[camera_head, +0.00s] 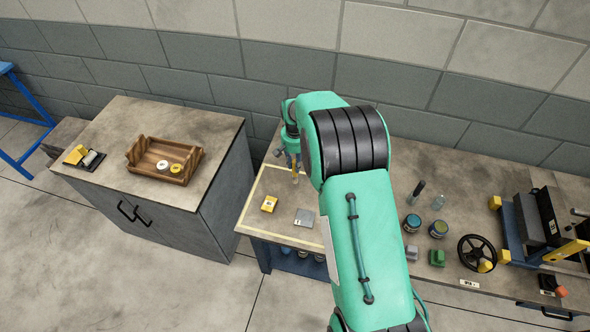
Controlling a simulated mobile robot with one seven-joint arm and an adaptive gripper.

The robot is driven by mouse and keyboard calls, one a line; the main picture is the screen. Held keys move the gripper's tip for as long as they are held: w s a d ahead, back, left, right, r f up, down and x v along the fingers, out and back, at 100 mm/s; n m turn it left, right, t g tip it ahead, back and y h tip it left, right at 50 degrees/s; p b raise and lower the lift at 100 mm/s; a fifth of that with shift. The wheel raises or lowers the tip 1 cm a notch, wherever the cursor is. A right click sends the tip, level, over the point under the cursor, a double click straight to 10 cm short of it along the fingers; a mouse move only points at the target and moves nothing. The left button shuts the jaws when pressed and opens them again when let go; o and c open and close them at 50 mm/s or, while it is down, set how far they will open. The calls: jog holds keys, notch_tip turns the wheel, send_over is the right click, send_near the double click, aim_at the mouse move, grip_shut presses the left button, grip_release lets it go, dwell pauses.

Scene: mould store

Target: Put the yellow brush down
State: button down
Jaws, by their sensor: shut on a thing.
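My gripper (293,156) is beyond my arm, over the back part of the bench area outlined in pale yellow (246,213). It is small in view and partly hidden by my own arm. It is shut on a thin yellow-brown thing, the yellow brush (295,175), which points downward. I cannot tell whether the brush's lower end touches the bench top.
A wooden tray (147,173) with two rolls stands on the left cabinet (215,133). Jars, a handwheel (477,254) and a vice-like machine (520,230) occupy the right bench.

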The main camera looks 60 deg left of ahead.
jog(key=shift+f, duration=1.9)
jog(key=c, duration=1.6)
grip_release()
notch_tip(320, 180, up, 12)
jog(key=shift+r, duration=0.15)
jog(key=shift+w+r, duration=0.1)
